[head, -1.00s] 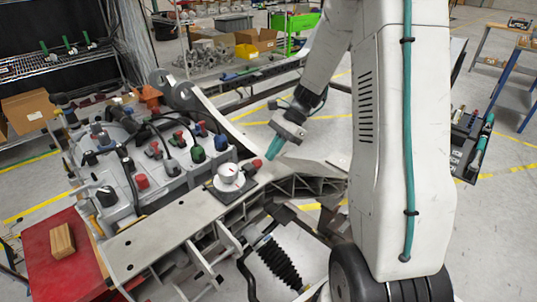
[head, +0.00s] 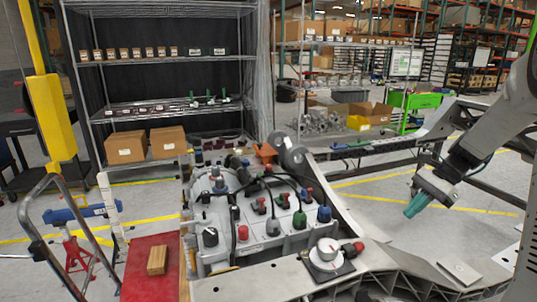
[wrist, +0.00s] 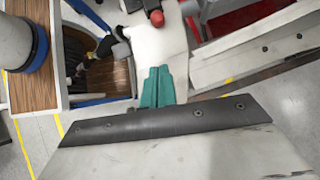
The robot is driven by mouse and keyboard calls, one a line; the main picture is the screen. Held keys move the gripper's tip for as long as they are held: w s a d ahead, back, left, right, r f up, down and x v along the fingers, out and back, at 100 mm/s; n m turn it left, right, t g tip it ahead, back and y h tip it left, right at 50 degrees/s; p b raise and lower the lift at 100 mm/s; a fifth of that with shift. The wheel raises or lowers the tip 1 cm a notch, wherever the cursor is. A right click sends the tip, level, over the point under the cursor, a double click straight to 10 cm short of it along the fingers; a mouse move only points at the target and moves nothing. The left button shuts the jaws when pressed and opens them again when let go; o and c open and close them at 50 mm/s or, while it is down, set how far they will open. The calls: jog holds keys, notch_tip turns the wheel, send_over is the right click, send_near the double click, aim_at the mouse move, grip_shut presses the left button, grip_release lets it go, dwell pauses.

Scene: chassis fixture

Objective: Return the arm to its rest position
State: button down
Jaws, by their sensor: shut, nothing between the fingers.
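My gripper (head: 412,208) has teal fingers and hangs at the right in the head view, pointing down and left.
A white dial (head: 326,252) and a grey housing with colored connectors (head: 255,240) sit on the fixture left of my gripper. A red table (head: 148,265) bears a wooden block (head: 157,260). Metal shelving (head: 165,105) stands behind. Chassis rails (head: 420,140) lie beyond my gripper.

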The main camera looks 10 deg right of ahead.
jog(key=s+a+r+n+h, duration=0.4)
jog(key=s+a+n, duration=0.4)
jog(key=s, duration=0.5)
jog(key=s+a+r+n+t+h, duration=0.1)
jog(key=s+a+r+n+h, duration=0.2)
jog(key=s+a+n, duration=0.6)
jog(key=shift+s+a+r+n+h, duration=0.35)
jog(key=shift+s+a+r, duration=0.45)
jog(key=shift+s+a, duration=1.05)
jog(key=shift+s+d, duration=0.2)
jog(key=shift+d, duration=0.05)
